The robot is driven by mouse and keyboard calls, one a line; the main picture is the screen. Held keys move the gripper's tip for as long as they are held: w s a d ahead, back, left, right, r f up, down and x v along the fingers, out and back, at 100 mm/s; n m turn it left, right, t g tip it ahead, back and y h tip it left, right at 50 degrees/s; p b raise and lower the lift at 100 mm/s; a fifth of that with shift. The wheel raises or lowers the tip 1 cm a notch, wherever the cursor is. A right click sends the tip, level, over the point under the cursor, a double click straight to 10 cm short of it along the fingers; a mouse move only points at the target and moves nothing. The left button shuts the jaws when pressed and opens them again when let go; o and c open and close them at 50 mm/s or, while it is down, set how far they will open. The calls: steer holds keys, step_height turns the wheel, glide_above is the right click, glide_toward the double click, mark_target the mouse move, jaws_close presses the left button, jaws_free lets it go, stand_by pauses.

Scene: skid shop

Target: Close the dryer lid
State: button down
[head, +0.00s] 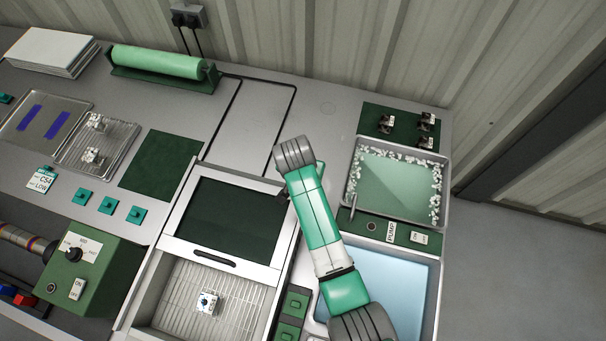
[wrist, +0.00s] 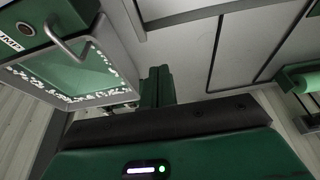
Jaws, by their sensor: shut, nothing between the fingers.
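The dryer lid is a dark panel in a pale frame (head: 224,211), with a black handle (head: 207,258) along its near edge. It lies over the far part of the dryer (head: 170,286). The near part is uncovered and shows a wire rack with a small white part (head: 208,302) on it. My arm reaches up just right of the lid. My gripper's green fingers (wrist: 156,86) are shut and empty in the wrist view. In the head view the fingers are mostly hidden by the arm, and I cannot tell whether they touch anything.
A metal tray of green liquid with white bits along its edges (head: 353,173) stands right of my arm. A pump panel (head: 402,236) and a light blue basin (head: 410,275) lie nearer. A green roller (head: 160,62) lies at the far left. Counter behind the lid is clear.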

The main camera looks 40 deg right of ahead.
steer(key=f, duration=0.6)
steer(key=shift+s+a+f, duration=0.2)
steer(key=shift+a+f, duration=0.1)
steer(key=shift+a, duration=0.05)
steer(key=shift+s+a, duration=0.25)
steer(key=shift+a, duration=0.15)
